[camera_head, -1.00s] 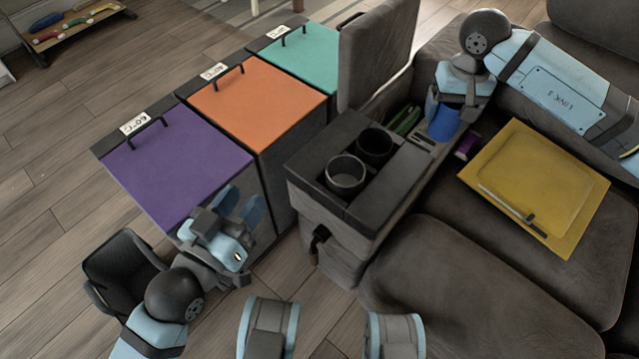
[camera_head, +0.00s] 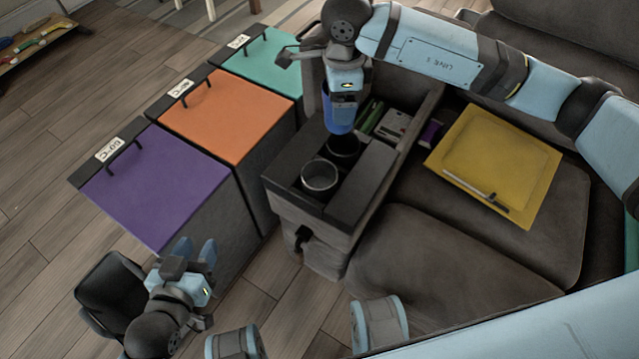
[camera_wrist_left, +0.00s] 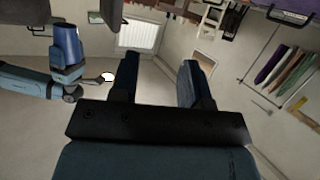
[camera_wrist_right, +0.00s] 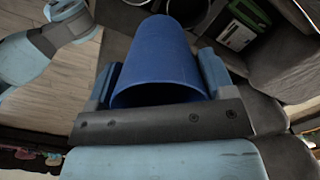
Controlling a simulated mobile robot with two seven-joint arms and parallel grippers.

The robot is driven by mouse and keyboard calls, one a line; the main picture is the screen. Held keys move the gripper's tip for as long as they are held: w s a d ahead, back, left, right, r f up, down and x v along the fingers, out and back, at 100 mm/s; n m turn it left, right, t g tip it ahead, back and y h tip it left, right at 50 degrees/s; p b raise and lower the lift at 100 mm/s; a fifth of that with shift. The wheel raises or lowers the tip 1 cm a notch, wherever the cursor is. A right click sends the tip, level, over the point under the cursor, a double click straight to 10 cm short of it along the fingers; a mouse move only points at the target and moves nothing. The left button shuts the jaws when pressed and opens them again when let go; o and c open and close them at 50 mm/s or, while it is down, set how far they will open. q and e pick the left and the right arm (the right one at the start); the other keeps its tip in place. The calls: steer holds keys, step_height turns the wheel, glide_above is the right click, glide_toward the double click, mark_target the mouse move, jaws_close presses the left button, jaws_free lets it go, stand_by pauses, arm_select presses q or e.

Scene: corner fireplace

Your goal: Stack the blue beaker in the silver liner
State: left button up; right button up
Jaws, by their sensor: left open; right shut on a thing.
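The blue beaker (camera_head: 338,117) is held by my right gripper (camera_head: 345,93) over the back of the console, just behind the dark cup hole. In the right wrist view the beaker (camera_wrist_right: 155,50) lies between both fingers, with its wide opening toward the wrist. It also shows in the left wrist view (camera_wrist_left: 68,42). The silver liner (camera_head: 320,178) is a round, silver-rimmed cup sitting in the front hole of the console; it looks empty. It is nearer the camera than the beaker and apart from it. My left gripper (camera_head: 202,252) is open and empty beside the purple-lidded bin.
The console (camera_head: 365,185) has a second, dark cup hole (camera_head: 343,147) behind the liner. Green and grey items sit in the tray beyond. Purple (camera_head: 158,183), orange (camera_head: 212,113) and teal (camera_head: 264,70) lidded bins stand left. A yellow folder (camera_head: 495,160) lies on the seat.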

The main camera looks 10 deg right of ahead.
steer(key=s+a+r+m+p, duration=0.2)
steer(key=a+r+m, duration=0.15)
steer(key=m, duration=0.55)
steer(key=m+b, duration=0.2)
steer(key=m, duration=0.1)
glide_toward(319, 168)
steer(key=s+f, duration=0.3)
steer(key=s, duration=0.1)
arm_select(q)
steer(key=f, duration=0.1)
steer(key=s+a+f+g, duration=0.1)
steer(key=f, duration=0.1)
steer(key=shift+s+a+y, duration=0.25)
steer(key=shift+s+y, duration=0.05)
steer(key=shift+s, duration=0.05)
arm_select(e)
steer(key=shift+a, duration=0.4)
steer(key=shift+f, duration=0.1)
steer(key=shift+f, duration=0.3)
steer(key=shift+f+b, duration=0.3)
steer(key=shift+b, duration=0.05)
steer(key=o, duration=0.9)
